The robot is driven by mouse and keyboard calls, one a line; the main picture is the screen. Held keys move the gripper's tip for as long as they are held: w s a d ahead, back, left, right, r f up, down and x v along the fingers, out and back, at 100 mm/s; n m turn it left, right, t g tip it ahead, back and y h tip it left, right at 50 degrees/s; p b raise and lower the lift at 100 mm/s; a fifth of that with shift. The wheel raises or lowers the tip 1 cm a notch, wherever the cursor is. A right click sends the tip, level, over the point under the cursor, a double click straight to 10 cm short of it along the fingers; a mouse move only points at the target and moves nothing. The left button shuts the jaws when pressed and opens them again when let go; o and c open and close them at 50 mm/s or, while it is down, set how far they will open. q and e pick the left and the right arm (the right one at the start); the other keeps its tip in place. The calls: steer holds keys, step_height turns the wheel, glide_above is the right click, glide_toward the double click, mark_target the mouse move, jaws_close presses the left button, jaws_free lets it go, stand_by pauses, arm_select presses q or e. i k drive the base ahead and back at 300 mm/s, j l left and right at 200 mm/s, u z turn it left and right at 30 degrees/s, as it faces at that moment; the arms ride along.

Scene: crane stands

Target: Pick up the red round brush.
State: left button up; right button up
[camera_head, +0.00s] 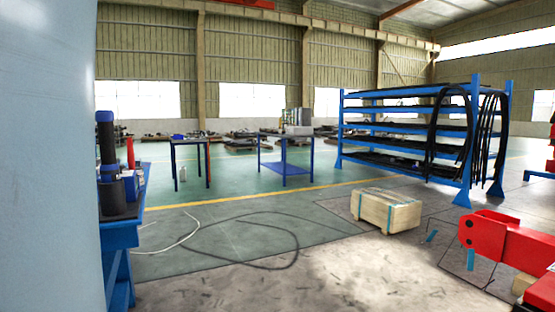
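I cannot make out a round brush for certain in the head view. A small upright red thing (130,152) shows on the blue workbench (120,235) at the left; it is too small and too partly hidden to tell what it is. Neither of my grippers is in view.
A dark upright thing with a blue top (107,150) stands at the workbench. A pale surface blocks the left edge. A wooden crate (386,212), a red machine part (500,243) and a blue rack (410,88) stand to the right. Loose cables (285,262) lie on otherwise open floor.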

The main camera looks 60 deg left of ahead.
mark_target(131, 156)
steer(key=u, duration=2.6)
steer(key=i+j, duration=0.15)
steer(key=j, duration=0.2)
steer(key=i+j+z, duration=0.1)
steer(key=j, duration=0.25)
steer(key=i+j+z, duration=0.1)
steer(key=j, duration=0.25)
steer(key=i+j+z, duration=0.1)
steer(key=j, duration=0.25)
steer(key=i+l+u, duration=0.1)
steer(key=l+u, duration=0.25)
steer(key=l, duration=0.5)
steer(key=l+u, duration=0.3)
steer(key=l, duration=0.55)
steer(key=k+l+u, duration=0.1)
steer(key=l+u, duration=0.25)
steer(key=l, duration=0.45)
